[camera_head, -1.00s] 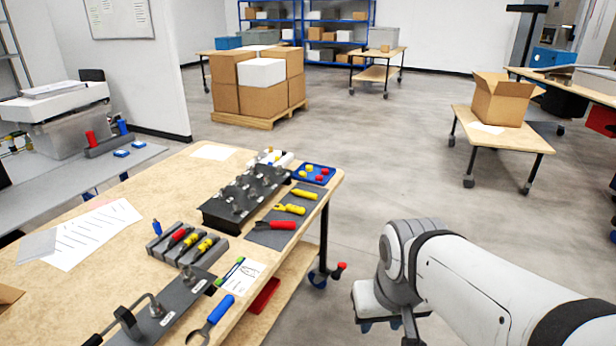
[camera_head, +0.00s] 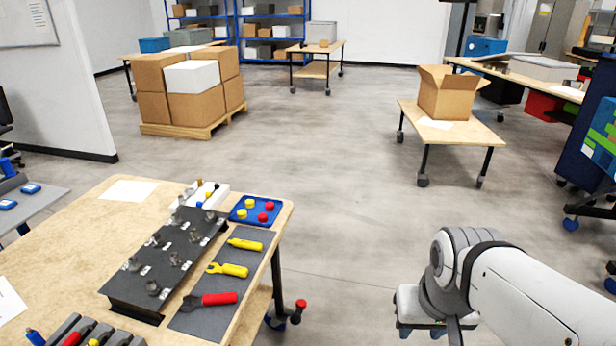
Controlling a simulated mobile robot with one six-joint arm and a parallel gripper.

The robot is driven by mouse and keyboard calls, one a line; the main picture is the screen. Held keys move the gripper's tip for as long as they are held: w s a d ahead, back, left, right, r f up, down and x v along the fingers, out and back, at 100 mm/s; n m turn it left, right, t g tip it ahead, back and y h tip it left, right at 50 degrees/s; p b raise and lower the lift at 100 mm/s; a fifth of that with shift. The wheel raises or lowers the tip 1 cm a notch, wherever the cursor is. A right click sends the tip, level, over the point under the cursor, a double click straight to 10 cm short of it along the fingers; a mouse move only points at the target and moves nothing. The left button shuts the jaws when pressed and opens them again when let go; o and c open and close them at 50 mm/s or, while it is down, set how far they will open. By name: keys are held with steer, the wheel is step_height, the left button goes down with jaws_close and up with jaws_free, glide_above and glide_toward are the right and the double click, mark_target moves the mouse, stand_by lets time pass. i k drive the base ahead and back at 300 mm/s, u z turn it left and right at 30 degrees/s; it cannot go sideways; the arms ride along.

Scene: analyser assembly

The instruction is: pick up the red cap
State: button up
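A blue tray (camera_head: 236,219) sits at the far right corner of the wooden workbench (camera_head: 75,235). It holds two red caps, one farther back (camera_head: 269,206) and one nearer the front (camera_head: 262,217), with two yellow caps (camera_head: 249,203) on their left. My gripper (camera_head: 421,332) hangs at the lower right, over the floor, to the right of the bench and well apart from the tray. Its lower end is small and partly cut off by the frame, so its opening is not clear. I see nothing held in it.
A black rack (camera_head: 150,290) with several metal fittings stands left of a grey mat (camera_head: 205,315) with yellow and red-handled tools. A small white holder (camera_head: 212,193) is behind the rack. Open floor separates the bench from a low table with an open cardboard box (camera_head: 447,98).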

mark_target(263, 218)
steer(key=z, duration=0.1)
steer(key=i, duration=1.35)
steer(key=u, duration=0.75)
steer(key=i, duration=0.5)
steer(key=u, duration=0.5)
steer(key=k, duration=0.7)
steer(key=u, duration=0.2)
steer(key=i, duration=0.7)
steer(key=z, duration=0.15)
